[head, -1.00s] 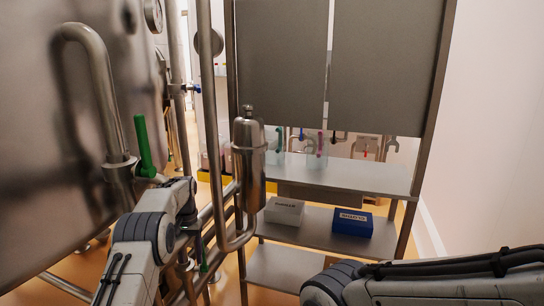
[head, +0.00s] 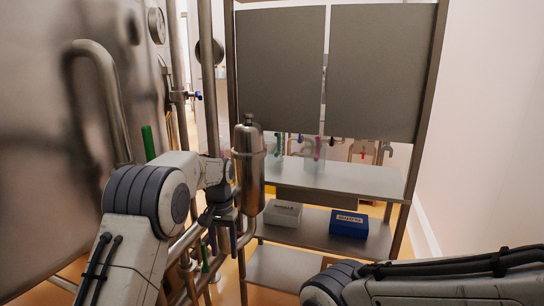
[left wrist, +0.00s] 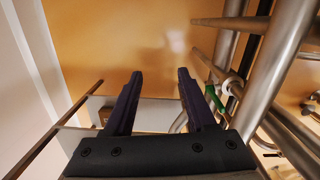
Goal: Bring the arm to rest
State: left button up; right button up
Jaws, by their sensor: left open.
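My left arm comes in from the lower left in the head view and bends at a grey elbow in front of the steel tank. My left gripper (head: 222,236) hangs fingers-down beside the steel canister and pipes. In the left wrist view its two dark fingers (left wrist: 159,76) are apart with nothing between them. Beyond them are the orange floor and a pale panel edge. My right arm lies across the lower right of the head view; its gripper is out of the picture.
The steel canister (head: 249,165) and upright pipes stand close to my left gripper. A green handle (head: 148,143) rises behind my left arm. A shelf rack (head: 345,178) holds a white box (head: 283,213) and a blue box (head: 349,224). Thin pipes (left wrist: 275,80) run right in the wrist view.

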pick_arm(q)
jog(key=s+d+r+m+p, duration=0.1)
jog(key=s+d+r+p, duration=0.1)
jog(key=s+d+r, duration=0.55)
jog(key=s+d+r+m+p, duration=0.2)
jog(key=s+d+r, duration=0.15)
jog(key=s, duration=0.65)
jog(key=s+a+r+m+h+p, duration=0.1)
jog(key=s+a+m+p, duration=0.1)
jog(key=s, duration=1.8)
jog(key=shift+a+r+t+p, duration=0.15)
jog(key=shift+a+t+p, duration=0.2)
jog(key=shift+p, duration=0.55)
